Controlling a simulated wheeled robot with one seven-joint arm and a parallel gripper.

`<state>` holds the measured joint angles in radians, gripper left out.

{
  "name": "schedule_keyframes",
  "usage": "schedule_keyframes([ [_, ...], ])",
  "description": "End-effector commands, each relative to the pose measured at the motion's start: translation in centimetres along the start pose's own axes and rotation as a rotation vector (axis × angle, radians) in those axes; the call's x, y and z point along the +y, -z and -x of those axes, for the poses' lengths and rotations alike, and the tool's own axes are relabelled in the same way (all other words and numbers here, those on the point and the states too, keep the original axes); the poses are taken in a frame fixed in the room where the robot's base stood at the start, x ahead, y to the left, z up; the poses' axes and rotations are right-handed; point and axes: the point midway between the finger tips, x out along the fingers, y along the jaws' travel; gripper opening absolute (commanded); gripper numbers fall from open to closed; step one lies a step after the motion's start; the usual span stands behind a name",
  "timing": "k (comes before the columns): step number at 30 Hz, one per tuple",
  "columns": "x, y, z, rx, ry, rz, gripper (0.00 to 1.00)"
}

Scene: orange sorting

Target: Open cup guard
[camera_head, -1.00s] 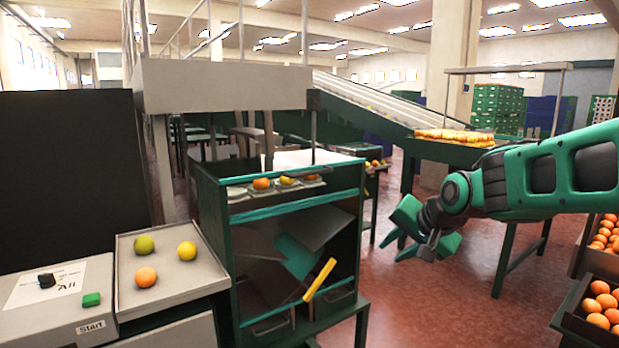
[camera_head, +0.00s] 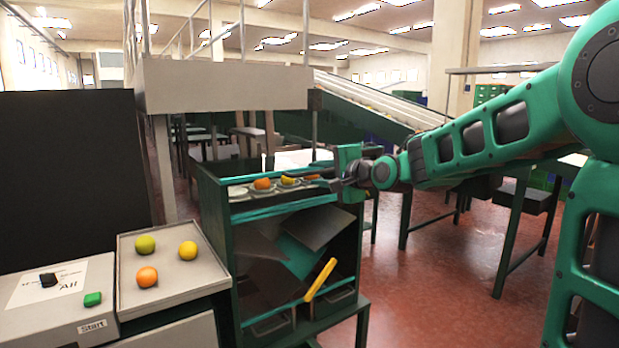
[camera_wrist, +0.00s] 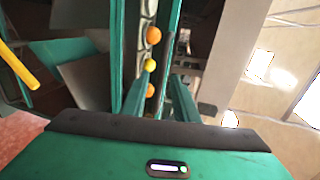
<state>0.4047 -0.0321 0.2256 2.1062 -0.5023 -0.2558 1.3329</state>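The cups (camera_head: 238,191) sit in a row on top of the green sorting machine (camera_head: 215,230), holding an orange, a yellow fruit and another orange. Teal rails (camera_head: 290,205) run along the front edge of the row; I cannot tell for certain which part is the cup guard. My gripper (camera_head: 335,176) is at the right end of the row, at about cup height. Contact with a rail cannot be made out.
A yellow handle (camera_head: 319,279) slants out of the machine's lower front, beside tilted flaps. Left of it, a tray (camera_head: 170,284) holds three fruits, next to a box with a green Start button (camera_head: 92,299). A conveyor slopes behind.

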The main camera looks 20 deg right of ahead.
Motion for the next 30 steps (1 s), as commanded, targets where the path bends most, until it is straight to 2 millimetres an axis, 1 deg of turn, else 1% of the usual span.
schedule_keyframes([
  [1,0.1,0.0,-0.8,-0.002,-0.001,-0.001,0.27],
  [3,0.1,-0.1,-1.7,-0.002,-0.001,0.000,0.27],
  [7,0.1,0.0,-2.8,0.000,-0.002,0.001,0.27],
  [12,0.1,0.0,-3.3,0.001,-0.001,0.001,0.27],
  [19,0.1,0.0,-3.3,0.001,-0.001,0.001,0.27],
  [22,0.1,0.0,-3.3,0.001,-0.001,0.001,0.03],
  [23,0.1,0.0,-3.3,0.001,-0.002,0.001,0.00],
  [26,0.1,0.1,-3.3,0.001,-0.002,0.001,0.00],
  [27,0.1,-0.6,-3.5,-0.001,-0.003,0.002,0.00],
  [30,0.1,-0.1,-3.3,0.001,-0.005,0.001,0.00],
])
